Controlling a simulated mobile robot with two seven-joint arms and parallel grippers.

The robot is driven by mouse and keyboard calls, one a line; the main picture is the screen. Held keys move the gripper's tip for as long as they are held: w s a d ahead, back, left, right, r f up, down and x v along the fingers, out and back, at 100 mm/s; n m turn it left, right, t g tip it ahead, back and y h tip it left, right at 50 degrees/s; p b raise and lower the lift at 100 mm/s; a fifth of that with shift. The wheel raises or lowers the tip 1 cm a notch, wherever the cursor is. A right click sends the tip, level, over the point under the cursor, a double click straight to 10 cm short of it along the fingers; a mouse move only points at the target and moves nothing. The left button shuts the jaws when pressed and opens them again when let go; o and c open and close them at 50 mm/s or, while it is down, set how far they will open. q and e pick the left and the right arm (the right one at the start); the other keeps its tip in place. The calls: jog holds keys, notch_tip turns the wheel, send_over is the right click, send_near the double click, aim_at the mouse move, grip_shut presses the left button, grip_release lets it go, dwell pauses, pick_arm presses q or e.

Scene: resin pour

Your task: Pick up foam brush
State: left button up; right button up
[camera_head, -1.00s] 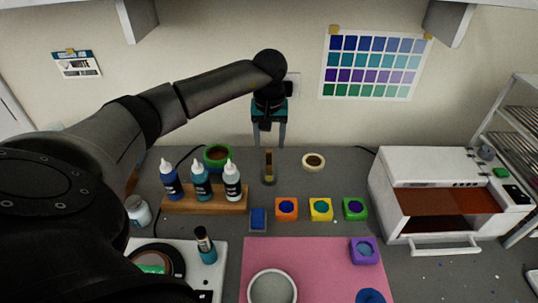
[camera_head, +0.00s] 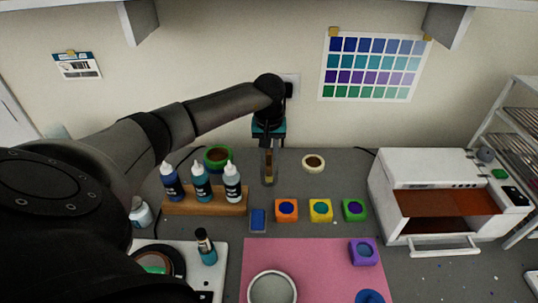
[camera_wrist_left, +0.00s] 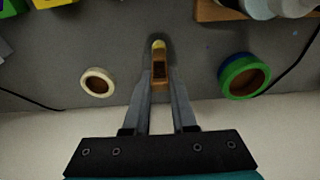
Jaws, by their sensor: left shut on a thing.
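The foam brush (camera_head: 269,172) appears to be the upright tan and brown piece standing near the back of the bench, with a yellowish lower part. My left gripper (camera_head: 269,152) comes down over it from above, pointing downward, with a finger on each side. In the left wrist view, the brush (camera_wrist_left: 160,70) sits between the two long fingers of the left gripper (camera_wrist_left: 160,62), which are shut on it. Its lower end appears to be still at the bench, in or beside a dark round base. My right gripper is not in view.
A wooden rack (camera_head: 205,204) with several dropper bottles stands left of the brush, a green tape roll (camera_head: 217,167) behind it. A cream tape roll (camera_head: 313,163) is to the right. Coloured cups and a blue block (camera_head: 258,219) are in front. A white oven (camera_head: 425,180) stands right.

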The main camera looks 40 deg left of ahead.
pick_arm(q)
grip_shut()
jog(key=shift+r, duration=0.1)
